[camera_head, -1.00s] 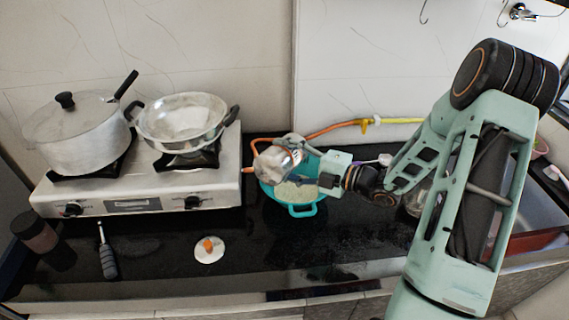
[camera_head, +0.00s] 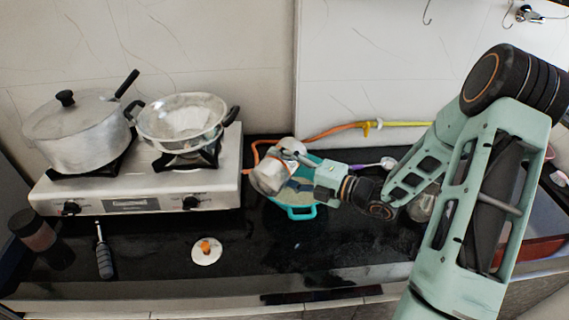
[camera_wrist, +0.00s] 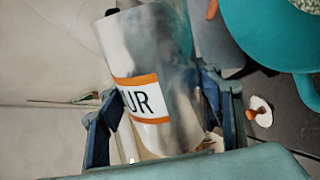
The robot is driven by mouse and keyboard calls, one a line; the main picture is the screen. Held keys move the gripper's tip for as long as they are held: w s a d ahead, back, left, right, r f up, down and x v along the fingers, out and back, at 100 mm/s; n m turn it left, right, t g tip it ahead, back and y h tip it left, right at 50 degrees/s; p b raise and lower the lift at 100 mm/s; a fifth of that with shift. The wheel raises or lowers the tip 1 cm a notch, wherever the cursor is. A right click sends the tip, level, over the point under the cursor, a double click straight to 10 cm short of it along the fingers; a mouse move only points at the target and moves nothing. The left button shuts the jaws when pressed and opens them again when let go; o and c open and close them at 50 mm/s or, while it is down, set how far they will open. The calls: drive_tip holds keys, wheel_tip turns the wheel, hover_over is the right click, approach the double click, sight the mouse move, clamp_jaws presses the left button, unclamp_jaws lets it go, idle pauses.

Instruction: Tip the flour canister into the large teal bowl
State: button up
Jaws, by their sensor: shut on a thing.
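The flour canister (camera_head: 268,180) is a silver cylinder with a white and orange label. My gripper (camera_head: 292,162) is shut around its side and holds it tilted, over the left part of the large teal bowl (camera_head: 302,213). In the wrist view the canister (camera_wrist: 180,60) fills the middle between the two fingers, with "UR" readable on its label. The teal bowl (camera_wrist: 265,35) is at the top right there, with pale contents showing at the frame's edge. The canister hides much of the bowl's inside in the head view. I cannot see into the canister.
A white lid with an orange knob (camera_head: 206,251) lies on the dark counter in front. A stove (camera_head: 140,195) with a lidded pot (camera_head: 78,135) and a wok (camera_head: 182,122) stands left of the bowl. An orange-yellow hose (camera_head: 335,132) runs behind. The front counter is mostly clear.

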drive_tip(key=shift+d+f+b, duration=0.1)
drive_tip(key=shift+f+b, duration=0.1)
drive_tip(key=shift+b, duration=0.35)
drive_tip(key=b, duration=0.2)
drive_tip(key=f+n+b, duration=0.1)
drive_tip(key=b, duration=0.1)
drive_tip(key=shift+s+a+f+n, duration=0.2)
drive_tip(key=shift+a+f+n, duration=0.05)
drive_tip(key=shift+n, duration=0.05)
drive_tip(key=shift+s+f+n+t+b, duration=0.1)
drive_tip(key=shift+n+t+b, duration=0.25)
drive_tip(key=shift+b, duration=0.7)
drive_tip(key=shift+a, duration=0.1)
drive_tip(key=shift+s+f+n+b, duration=0.15)
drive_tip(key=shift+f+n+b, duration=0.1)
drive_tip(key=shift+n+b, duration=0.95)
drive_tip(key=shift+b, duration=0.4)
drive_tip(key=shift+r+m+b, duration=0.1)
drive_tip(key=shift+m+b, duration=0.15)
drive_tip(key=shift+b, duration=0.1)
